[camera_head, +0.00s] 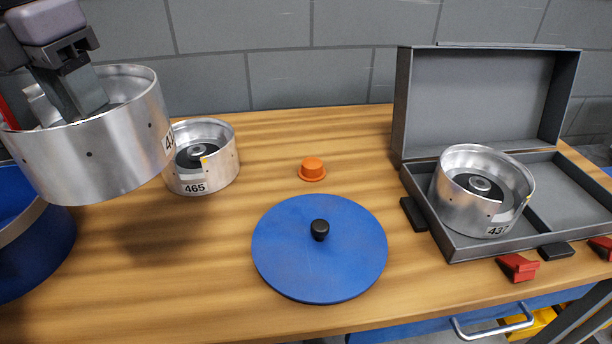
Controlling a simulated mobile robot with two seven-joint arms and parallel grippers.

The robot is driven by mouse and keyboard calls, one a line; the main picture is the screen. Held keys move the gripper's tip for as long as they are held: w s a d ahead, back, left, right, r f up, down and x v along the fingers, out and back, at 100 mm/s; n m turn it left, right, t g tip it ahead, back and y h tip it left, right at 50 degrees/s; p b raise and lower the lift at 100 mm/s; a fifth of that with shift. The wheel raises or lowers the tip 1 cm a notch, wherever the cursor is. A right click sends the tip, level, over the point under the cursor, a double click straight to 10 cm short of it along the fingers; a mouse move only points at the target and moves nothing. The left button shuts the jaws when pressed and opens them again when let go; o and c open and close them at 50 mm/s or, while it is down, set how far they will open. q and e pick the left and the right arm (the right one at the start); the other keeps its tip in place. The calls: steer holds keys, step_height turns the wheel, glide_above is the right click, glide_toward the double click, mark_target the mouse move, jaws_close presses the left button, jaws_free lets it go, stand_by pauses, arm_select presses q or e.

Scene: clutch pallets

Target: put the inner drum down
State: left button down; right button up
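A silver metal drum (95,155) hangs in the air at the upper left, its open side up and its label mostly cut off by the curve. My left gripper (78,100) reaches down into it and holds it; the fingertips and exact contact are hidden inside the drum. A second silver drum labelled 465 (205,176) stands on the table just right of and beyond the held one. My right gripper is not in view.
A round blue lid (290,265) with a black knob lies mid-table. An orange cap (312,168) stands behind it. A blue round container (25,245) is at the left edge, below the held drum. The case's right compartment (570,190) is empty. Wooden table (370,150) is clear between lid and case.

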arm_select(q)
steer(key=shift+d+r, duration=0.2)
steer(key=shift+f+b, duration=1)
steer(key=shift+f, duration=9)
steer(key=shift+f, duration=0.2)
steer(key=c, duration=0.6)
jaws_free()
steer(key=shift+s+f, duration=0.1)
